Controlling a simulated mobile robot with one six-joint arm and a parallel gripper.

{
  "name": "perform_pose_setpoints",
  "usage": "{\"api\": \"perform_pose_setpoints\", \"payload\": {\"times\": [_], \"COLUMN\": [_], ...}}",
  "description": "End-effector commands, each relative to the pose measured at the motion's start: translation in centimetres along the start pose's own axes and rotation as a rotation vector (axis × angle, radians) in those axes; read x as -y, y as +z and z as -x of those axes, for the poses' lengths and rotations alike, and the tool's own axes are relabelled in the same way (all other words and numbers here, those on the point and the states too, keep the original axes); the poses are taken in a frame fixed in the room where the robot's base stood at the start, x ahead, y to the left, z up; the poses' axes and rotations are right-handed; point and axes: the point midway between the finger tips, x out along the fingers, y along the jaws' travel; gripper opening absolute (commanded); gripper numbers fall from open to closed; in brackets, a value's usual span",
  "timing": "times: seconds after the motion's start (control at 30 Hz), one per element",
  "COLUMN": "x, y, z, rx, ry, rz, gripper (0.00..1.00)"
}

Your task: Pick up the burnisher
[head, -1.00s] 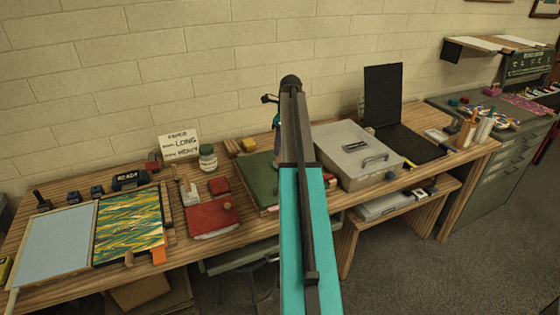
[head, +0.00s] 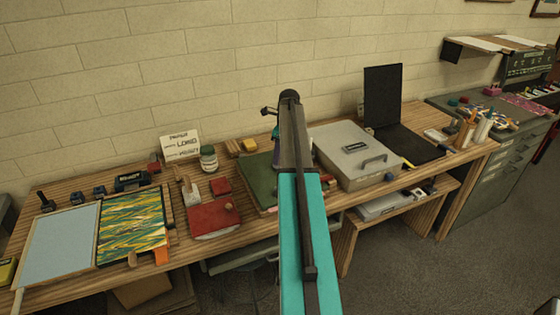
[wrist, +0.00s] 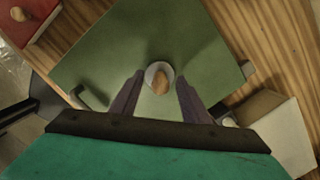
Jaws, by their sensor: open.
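A small round item with a pale rim and a brown middle, which looks like the burnisher (wrist: 161,80) seen end-on, is over the green board (wrist: 110,55) in the wrist view. My gripper (wrist: 158,86) is open, with one dark finger on each side of this item. I cannot tell whether either finger touches it. In the head view the green board (head: 257,183) lies on the bench, and my arm hides much of the area around my gripper. The burnisher cannot be made out there.
A grey metal case (head: 346,151) stands close on the right. Patterned and blue trays (head: 60,240) lie far left. A brick wall (head: 220,70) backs the bench.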

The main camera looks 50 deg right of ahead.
Motion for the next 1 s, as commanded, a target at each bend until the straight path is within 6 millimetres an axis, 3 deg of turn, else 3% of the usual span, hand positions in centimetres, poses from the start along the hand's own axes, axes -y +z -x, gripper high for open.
{"api": "perform_pose_setpoints", "payload": {"times": [0.2, 0.73, 0.77, 1.0], "x": [-0.03, 0.03, 0.03, 0.04], "y": [-0.04, -0.12, -0.12, -0.14], "z": [-1.08, -1.13, -1.13, -1.12], "rx": [0.0, 0.0, 0.0, 0.0], "ry": [0.0, 0.0, 0.0, 0.0], "rz": [0.0, -0.001, -0.001, -0.002], "gripper": [0.42, 0.42, 0.4, 0.0]}}
